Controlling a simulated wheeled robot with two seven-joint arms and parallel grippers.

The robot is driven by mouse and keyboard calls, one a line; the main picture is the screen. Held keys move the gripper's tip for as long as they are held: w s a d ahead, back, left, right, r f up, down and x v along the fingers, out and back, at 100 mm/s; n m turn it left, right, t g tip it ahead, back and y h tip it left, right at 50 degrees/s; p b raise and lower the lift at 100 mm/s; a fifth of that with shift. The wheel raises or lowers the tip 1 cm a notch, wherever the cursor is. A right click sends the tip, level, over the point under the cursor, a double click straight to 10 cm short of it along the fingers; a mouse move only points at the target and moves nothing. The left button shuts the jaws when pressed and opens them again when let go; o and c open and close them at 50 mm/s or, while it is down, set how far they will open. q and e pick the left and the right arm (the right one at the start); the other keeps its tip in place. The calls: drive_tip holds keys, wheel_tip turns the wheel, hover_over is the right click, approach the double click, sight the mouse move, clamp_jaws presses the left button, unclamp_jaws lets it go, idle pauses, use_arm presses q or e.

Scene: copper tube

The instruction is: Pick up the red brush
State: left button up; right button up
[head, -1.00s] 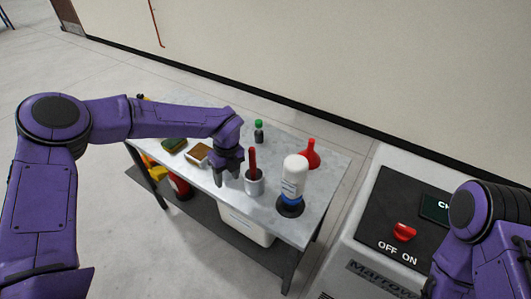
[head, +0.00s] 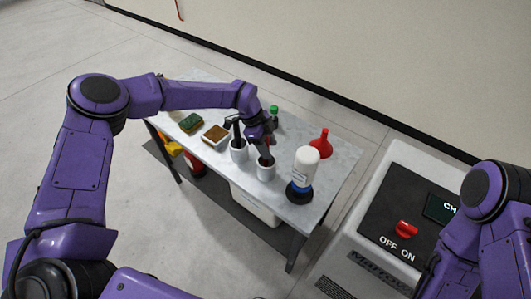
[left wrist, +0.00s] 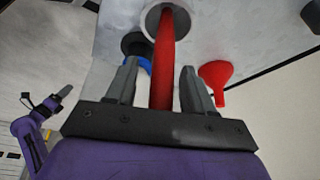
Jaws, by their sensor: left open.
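The red brush (left wrist: 167,58) stands handle-up in a white cup (head: 265,172). In the left wrist view its handle runs between the fingers of my left gripper (left wrist: 160,88), which is open with a gap on each side. In the head view my left gripper (head: 262,140) is over that cup and hides most of the brush. The cup's rim also shows in the left wrist view (left wrist: 147,22). My right gripper (left wrist: 47,102) appears small at the left of the left wrist view; its finger state is unclear. It is out of the head view.
A second white cup (head: 239,152) with a dark handle stands just left. A white bottle with a blue and black base (head: 304,165) and a red funnel (head: 321,143) are to the right. A green-capped bottle (head: 274,113) is behind. A sponge (head: 191,122) and brown-topped block (head: 215,135) lie left.

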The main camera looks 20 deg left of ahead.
use_arm(q)
drive_tip(key=shift+w+f, duration=0.1)
drive_tip(key=c, duration=0.7)
clamp_jaws()
